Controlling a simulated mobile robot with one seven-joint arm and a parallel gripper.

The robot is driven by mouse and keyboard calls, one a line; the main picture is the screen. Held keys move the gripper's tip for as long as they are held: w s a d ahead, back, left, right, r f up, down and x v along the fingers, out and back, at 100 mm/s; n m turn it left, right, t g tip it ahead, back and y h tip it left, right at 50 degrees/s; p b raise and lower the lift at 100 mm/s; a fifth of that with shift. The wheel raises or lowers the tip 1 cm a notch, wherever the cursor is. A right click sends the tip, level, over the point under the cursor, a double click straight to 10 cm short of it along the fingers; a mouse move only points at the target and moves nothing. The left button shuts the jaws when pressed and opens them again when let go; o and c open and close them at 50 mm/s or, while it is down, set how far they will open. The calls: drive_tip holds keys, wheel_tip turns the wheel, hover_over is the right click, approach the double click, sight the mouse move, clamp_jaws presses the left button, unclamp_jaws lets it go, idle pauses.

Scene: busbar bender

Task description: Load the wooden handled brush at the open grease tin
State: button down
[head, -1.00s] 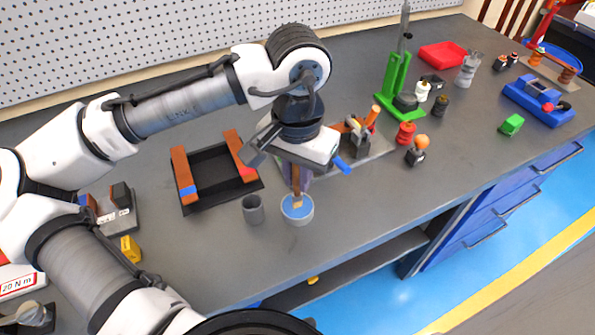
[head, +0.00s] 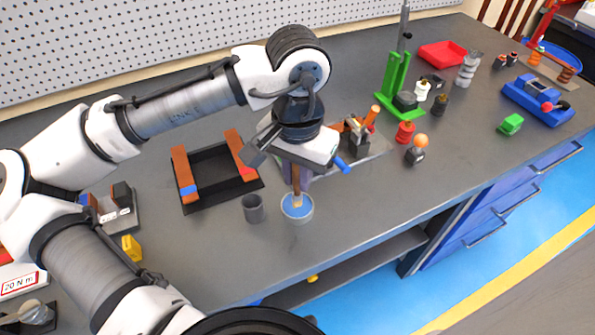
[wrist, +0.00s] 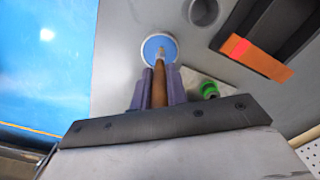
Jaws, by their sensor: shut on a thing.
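My gripper (head: 297,176) points down over the bench and is shut on the wooden handled brush (head: 297,188). The brush hangs upright below the fingers. In the wrist view the brush handle (wrist: 160,88) runs between the two purple-grey fingers (wrist: 160,85). The open grease tin (head: 297,213), a round pale tin with blue contents, stands directly beneath. The brush's pale tip is over the tin's opening and appears to be at the blue surface; how deep it sits I cannot tell. The tin also shows in the wrist view (wrist: 149,49).
A grey cup (head: 253,209) stands just left of the tin. A black frame with orange-brown bars (head: 185,176) lies behind it. A tool holder (head: 357,140) is behind right of my gripper.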

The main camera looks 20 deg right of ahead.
wheel_tip(320, 180, up, 7)
drive_tip(key=p, duration=0.7)
drive_tip(key=shift+f, duration=0.1)
idle(0.8)
